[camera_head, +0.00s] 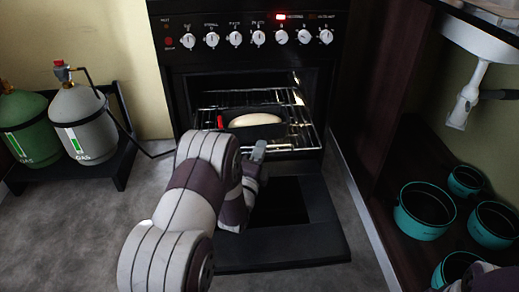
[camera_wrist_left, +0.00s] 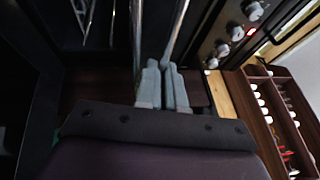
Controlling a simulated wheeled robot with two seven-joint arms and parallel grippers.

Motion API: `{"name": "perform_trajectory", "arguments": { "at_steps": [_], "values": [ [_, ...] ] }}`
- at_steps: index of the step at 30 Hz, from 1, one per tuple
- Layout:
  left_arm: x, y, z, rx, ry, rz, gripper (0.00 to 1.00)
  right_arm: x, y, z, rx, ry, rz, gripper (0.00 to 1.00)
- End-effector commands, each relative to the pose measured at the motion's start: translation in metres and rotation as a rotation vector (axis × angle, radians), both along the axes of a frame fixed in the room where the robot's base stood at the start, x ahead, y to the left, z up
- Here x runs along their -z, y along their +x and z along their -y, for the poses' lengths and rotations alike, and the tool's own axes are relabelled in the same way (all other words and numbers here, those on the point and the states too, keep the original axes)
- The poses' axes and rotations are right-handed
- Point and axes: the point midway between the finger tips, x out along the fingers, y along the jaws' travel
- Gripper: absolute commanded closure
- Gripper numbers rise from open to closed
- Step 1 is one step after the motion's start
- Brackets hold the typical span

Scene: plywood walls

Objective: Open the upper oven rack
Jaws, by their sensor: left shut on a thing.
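The black oven (camera_head: 175,100) stands ahead with its door (camera_head: 315,220) folded down. The upper oven rack (camera_head: 307,137) is a wire rack that sticks out of the opening. A dark tray (camera_head: 286,129) with a pale loaf (camera_head: 255,121) sits on it. My left gripper (camera_head: 258,151) is at the rack's front edge, shut on it. In the left wrist view the two grey fingers (camera_wrist_left: 163,86) are closed together at metal bars of the rack (camera_wrist_left: 177,32). My arm hides part of the rack's front left and the door. My right gripper is not in view.
Gas bottles, one grey (camera_head: 80,120) and one green (camera_head: 28,125), stand on a dark stand at left. Several teal pots (camera_head: 424,225) sit in the cabinet at right. A row of knobs (camera_head: 258,39) runs above the opening. Grey floor lies free left of the door.

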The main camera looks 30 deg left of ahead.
Motion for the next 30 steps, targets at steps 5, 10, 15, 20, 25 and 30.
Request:
{"name": "perform_trajectory", "arguments": {
  "at_steps": [5,10,15,20,25,30],
  "values": [
    [0.001,0.0,0.0,-0.001,0.0,-0.002,0.82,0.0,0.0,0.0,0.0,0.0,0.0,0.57],
    [0.001,0.0,0.0,-0.001,0.0,-0.001,0.82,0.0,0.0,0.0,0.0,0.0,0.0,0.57],
    [0.0,-0.008,0.001,0.0,0.0,-0.003,0.82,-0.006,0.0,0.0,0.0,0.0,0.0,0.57],
    [0.004,-0.045,0.006,-0.003,-0.002,-0.008,0.82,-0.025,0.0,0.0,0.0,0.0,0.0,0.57],
    [0.013,-0.09,0.013,-0.004,-0.002,-0.007,0.82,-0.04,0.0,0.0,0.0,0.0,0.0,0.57],
    [0.02,-0.117,0.017,-0.002,-0.001,-0.004,0.82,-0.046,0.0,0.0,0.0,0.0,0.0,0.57]
  ]
}}
